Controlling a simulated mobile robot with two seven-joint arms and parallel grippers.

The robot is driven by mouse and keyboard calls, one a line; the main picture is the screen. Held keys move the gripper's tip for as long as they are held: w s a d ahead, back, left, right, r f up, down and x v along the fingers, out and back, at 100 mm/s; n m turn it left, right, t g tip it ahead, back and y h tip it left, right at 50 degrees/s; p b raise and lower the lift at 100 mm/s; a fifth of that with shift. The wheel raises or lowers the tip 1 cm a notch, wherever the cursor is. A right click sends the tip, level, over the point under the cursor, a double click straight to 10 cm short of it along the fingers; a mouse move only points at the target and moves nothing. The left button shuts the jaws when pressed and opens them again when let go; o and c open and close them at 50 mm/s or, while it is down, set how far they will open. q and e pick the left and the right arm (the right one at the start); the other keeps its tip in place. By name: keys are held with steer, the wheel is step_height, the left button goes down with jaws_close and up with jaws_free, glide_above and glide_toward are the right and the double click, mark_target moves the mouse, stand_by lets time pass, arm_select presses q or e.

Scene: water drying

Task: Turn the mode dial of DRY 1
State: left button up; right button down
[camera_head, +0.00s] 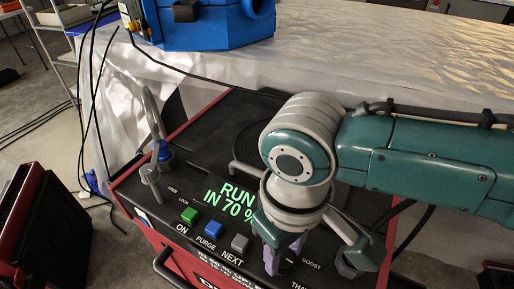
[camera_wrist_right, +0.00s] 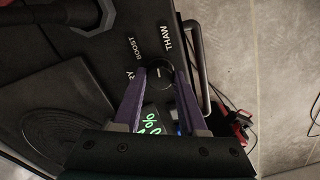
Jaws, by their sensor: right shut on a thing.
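The dryer unit (camera_head: 125,187) is a red and black machine with a sloping top panel. Its green display (camera_head: 228,203) reads "RUN IN 70 %". The mode dial (camera_wrist_right: 158,74) is a dark round knob with a light pointer line, among labels that include BOOST and THAW. My right gripper (camera_head: 275,262) is down at the panel's front right. In the wrist view its purple fingers (camera_wrist_right: 160,75) are on both sides of the dial, shut on it. In the head view the gripper mostly hides the dial. My left gripper is not in view.
A green button (camera_head: 189,215), a blue button (camera_head: 213,229) and a grey button (camera_head: 240,243) sit left of my gripper. A grey lever (camera_head: 152,172) stands at the panel's left. A blue machine (camera_head: 205,25) stands behind; another red unit (camera_head: 45,225) is at left.

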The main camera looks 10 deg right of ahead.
steer(key=n+p, duration=0.1)
steer(key=n, duration=0.3)
steer(key=shift+r, duration=0.1)
steer(key=shift+n+p, duration=0.4)
steer(key=shift+n, duration=0.9)
steer(key=shift+c, duration=2.3)
jaws_free()
